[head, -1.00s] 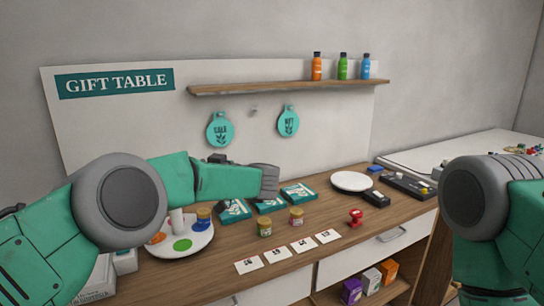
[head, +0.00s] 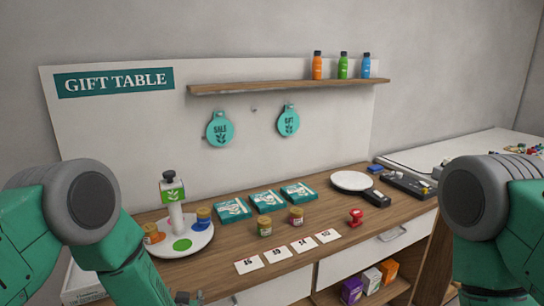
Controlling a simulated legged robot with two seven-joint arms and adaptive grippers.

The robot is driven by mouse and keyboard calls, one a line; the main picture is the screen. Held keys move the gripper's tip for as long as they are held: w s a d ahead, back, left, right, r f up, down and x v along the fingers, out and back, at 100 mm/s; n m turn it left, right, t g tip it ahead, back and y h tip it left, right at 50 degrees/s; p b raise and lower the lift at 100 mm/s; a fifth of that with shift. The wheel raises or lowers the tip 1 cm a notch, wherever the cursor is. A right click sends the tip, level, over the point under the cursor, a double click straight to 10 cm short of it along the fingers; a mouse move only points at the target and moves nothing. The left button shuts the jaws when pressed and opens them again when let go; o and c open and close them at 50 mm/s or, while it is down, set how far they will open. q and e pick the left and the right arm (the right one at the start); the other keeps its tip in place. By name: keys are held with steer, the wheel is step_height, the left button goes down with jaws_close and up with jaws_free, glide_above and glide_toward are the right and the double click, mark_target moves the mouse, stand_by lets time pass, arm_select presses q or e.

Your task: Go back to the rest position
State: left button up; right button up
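Neither gripper shows in the head view. My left arm comes in from the left, bends at its grey elbow and runs down out of the bottom edge. A small dark part of it shows at the bottom; its gripper is out of frame. My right arm stands at the right edge and runs down out of frame, its gripper also unseen. The wooden counter (head: 215,262) lies in front of me. A teal SALE tag (head: 220,130) and a teal GIFT tag (head: 288,121) hang on the white board (head: 120,130).
A round white stand (head: 208,240) holds small jars on coloured spots at the left. Teal boxes (head: 267,204), jars (head: 264,226), number cards (head: 276,256), a red stamp (head: 356,217) and a white plate (head: 352,182) sit on the counter. Bottles stand on the shelf (head: 290,87).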

arm_select(q)
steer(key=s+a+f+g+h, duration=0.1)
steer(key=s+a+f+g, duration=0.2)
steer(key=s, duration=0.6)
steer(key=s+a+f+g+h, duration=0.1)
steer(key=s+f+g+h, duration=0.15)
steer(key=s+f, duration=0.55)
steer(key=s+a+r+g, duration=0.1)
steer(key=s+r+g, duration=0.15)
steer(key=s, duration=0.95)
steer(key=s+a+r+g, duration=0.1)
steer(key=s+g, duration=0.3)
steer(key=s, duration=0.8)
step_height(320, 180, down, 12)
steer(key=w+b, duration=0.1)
steer(key=b, duration=1.2)
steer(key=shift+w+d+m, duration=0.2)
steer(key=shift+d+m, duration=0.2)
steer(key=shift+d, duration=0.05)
